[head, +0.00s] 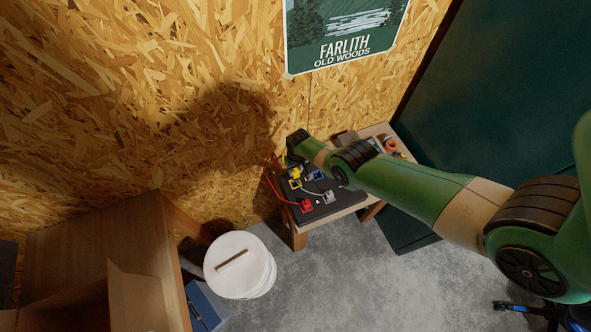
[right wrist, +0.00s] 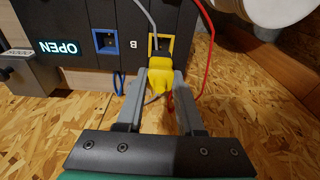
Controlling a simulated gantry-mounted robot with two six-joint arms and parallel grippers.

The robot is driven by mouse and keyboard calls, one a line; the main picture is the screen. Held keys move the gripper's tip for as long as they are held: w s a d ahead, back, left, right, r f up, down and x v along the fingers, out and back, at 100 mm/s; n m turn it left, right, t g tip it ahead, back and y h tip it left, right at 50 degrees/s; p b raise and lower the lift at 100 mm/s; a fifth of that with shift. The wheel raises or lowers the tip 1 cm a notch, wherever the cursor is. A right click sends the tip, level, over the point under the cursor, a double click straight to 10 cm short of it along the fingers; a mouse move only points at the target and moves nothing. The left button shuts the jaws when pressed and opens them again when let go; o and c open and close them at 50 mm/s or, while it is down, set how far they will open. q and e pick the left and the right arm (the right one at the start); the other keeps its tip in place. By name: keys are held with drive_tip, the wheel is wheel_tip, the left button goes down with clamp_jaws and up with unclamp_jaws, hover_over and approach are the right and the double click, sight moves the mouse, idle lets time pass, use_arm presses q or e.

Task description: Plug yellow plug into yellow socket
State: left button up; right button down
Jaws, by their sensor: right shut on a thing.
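My right gripper (right wrist: 160,90) is shut on the yellow plug (right wrist: 160,76), holding it between both fingers in the right wrist view. The plug's front end is at the near edge of the yellow socket (right wrist: 153,45), a yellow square frame on the dark panel. I cannot tell whether any of the plug is inside it. In the head view the yellow plug (head: 296,173) is just beyond the yellow socket (head: 295,185), beneath my right gripper (head: 296,163). My left gripper is not in view.
A blue socket (right wrist: 105,42) is beside the yellow one. A red cable (right wrist: 207,50) and a grey cable (right wrist: 148,18) run close to the plug. In the head view a red block (head: 306,205) sits on the panel, and a white bucket (head: 238,265) stands left of the bench.

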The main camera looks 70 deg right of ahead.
sight(296, 173)
drive_tip(key=shift+f+b, duration=1.6)
drive_tip(key=shift+f, duration=0.4)
drive_tip(key=shift+f, duration=0.15)
drive_tip(key=shift+f+b, duration=0.35)
drive_tip(key=shift+b, duration=0.15)
drive_tip(key=shift+f+b, duration=1.2)
drive_tip(key=shift+c, duration=2.3)
unclamp_jaws()
drive_tip(key=shift+r, duration=0.1)
drive_tip(key=r+p, duration=0.7)
drive_tip(key=p, duration=0.1)
drive_tip(key=s+a+r+p, duration=0.1)
drive_tip(key=r+p, duration=0.3)
drive_tip(key=shift+r, duration=0.35)
drive_tip(key=shift+f, duration=0.1)
